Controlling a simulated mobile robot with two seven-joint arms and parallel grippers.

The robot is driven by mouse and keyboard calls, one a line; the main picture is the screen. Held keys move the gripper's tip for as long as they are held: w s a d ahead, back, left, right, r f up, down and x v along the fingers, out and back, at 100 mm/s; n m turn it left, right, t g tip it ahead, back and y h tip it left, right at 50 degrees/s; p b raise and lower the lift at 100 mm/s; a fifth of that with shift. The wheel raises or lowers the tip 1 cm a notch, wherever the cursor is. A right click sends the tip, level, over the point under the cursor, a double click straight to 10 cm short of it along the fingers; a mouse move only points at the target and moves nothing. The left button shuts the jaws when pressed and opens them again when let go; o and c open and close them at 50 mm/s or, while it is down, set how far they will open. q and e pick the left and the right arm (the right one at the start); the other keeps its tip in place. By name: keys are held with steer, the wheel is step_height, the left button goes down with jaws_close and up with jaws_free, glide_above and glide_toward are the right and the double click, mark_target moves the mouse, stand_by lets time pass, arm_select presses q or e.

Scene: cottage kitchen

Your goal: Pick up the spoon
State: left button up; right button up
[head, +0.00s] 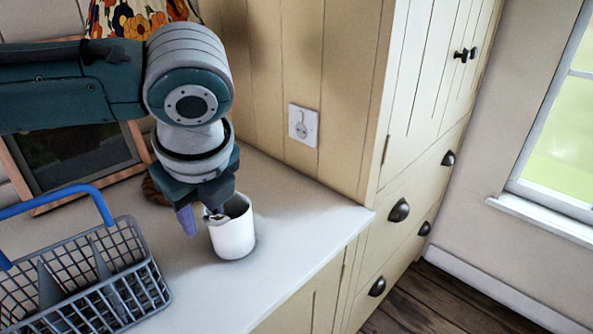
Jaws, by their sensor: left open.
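A white cup (233,233) stands upright on the pale counter, near its right end. My left gripper (202,217) points down at the cup's left rim. It is open, with one finger outside the cup on the left and the other at or over the cup's mouth. A small grey, shiny bit shows at the rim between the fingers; it may be part of the spoon, but I cannot tell. No whole spoon is visible; the gripper hides part of the cup's mouth. My right gripper is not in view.
A grey wire caddy (121,275) with a blue handle stands at the lower left. A wood-framed dark panel (82,158) leans at the back left. A wall socket (303,125) is behind the cup. The counter (296,219) is clear right of the cup, up to its front edge.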

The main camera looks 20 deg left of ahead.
arm_select(q)
jaws_close()
stand_by(1.4)
